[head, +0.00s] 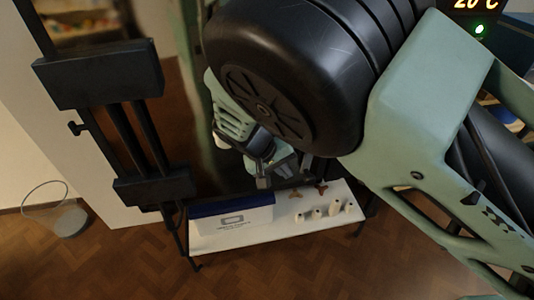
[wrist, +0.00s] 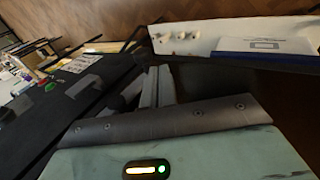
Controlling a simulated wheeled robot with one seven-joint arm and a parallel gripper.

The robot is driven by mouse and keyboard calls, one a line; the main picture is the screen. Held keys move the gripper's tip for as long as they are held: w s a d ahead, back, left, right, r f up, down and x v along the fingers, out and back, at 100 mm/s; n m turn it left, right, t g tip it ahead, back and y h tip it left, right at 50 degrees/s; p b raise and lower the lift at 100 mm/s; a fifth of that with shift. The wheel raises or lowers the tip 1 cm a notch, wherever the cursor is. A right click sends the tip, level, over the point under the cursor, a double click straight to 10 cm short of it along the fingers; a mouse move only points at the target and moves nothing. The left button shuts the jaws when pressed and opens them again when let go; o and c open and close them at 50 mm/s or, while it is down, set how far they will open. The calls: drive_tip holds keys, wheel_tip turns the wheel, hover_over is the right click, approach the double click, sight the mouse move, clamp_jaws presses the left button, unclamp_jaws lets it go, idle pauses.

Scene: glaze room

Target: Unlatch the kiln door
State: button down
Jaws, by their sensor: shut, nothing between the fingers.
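The kiln stands close in front of me in the head view, seen only in part. Its dark brown, shiny side (head: 182,130) shows behind two black brackets (head: 98,74) joined by bars at the left. A small black knob (head: 77,128) sticks out beside the bars. A lit readout (head: 476,5) showing 20 °C, with a green light, is at the top right. My gripper (head: 263,182) is below my large black wrist joint, shut and empty. Its grey fingers (wrist: 156,86) lie together in the wrist view. I cannot make out the door latch; my arm covers much of the middle.
A low white shelf (head: 235,238) under the kiln holds a white box with a blue lid (head: 232,216) and several small pale pieces (head: 333,209). Open floor (head: 130,265) lies in front.

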drive_tip(key=b+v, duration=0.1)
drive_tip(key=v, duration=0.9)
drive_tip(key=shift+d, duration=0.1)
drive_tip(key=s+d+r+n+g+y, duration=0.1)
drive_tip(key=s+d+r+n+y, duration=0.1)
drive_tip(key=s+d, duration=0.6)
drive_tip(key=s+d+r+n+g+y, duration=0.1)
drive_tip(key=s+d+r+y, duration=0.3)
drive_tip(key=s+d, duration=0.5)
drive_tip(key=s+r+n, duration=0.1)
drive_tip(key=s+r, duration=0.1)
drive_tip(key=s, duration=0.3)
drive_tip(key=shift+d+r+g, duration=0.25)
drive_tip(key=shift+d+g, duration=0.05)
